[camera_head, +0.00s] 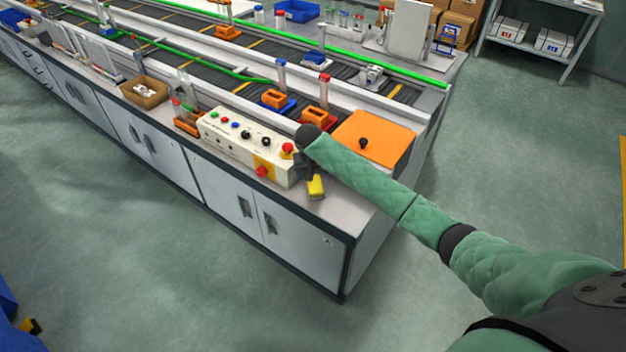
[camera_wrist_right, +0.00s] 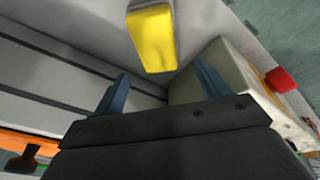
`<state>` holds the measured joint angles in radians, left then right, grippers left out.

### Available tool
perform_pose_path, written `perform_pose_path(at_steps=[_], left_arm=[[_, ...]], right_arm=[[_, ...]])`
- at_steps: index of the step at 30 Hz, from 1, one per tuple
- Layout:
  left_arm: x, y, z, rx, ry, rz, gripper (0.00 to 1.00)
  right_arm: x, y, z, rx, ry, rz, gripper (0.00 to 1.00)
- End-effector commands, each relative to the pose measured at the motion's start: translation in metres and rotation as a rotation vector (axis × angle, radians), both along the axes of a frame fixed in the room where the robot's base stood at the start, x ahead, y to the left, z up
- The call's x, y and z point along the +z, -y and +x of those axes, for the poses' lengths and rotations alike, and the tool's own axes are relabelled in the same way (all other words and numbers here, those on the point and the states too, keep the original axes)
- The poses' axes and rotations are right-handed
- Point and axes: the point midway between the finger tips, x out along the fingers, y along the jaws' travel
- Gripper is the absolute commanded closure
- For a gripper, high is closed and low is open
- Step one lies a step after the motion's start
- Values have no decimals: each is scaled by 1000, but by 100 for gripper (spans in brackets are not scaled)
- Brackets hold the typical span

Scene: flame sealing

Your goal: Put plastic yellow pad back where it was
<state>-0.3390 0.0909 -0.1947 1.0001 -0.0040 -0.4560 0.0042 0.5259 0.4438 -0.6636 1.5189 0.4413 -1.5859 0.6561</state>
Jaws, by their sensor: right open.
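The yellow pad (camera_head: 316,187) lies on the grey bench top near its front edge, just right of the control box. A grey part adjoins it. In the right wrist view the yellow pad (camera_wrist_right: 153,38) shows at the top centre, beyond the fingertips and not held. My right gripper (camera_wrist_right: 164,80) is open and empty, with one blue finger on each side. In the head view my right gripper (camera_head: 304,167) is dark, partly hidden by my wrist, and just above the pad. My left gripper is not in view.
The control box (camera_head: 245,138) with coloured buttons stands close to the left of my right gripper. An orange plate (camera_head: 385,138) with a black knob lies to the right. Orange and blue fixtures (camera_head: 274,99) and the conveyor are behind. A brown tray (camera_head: 144,92) stands farther left.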

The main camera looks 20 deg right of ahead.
Motion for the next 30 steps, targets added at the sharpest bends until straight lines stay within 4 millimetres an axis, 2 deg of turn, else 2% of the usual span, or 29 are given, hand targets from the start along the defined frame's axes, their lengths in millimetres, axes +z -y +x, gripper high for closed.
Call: perform_pose_path(at_steps=[9,15,23,26,30], left_arm=[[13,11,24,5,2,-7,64],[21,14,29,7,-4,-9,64],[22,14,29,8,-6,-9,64],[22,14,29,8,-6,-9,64],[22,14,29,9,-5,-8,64]], right_arm=[[51,-7,-10,1,2,2,25],[65,-8,-14,0,1,1,25],[64,-12,-17,9,5,9,25],[52,-24,-24,40,31,36,25],[27,-53,-44,115,105,105,25]])
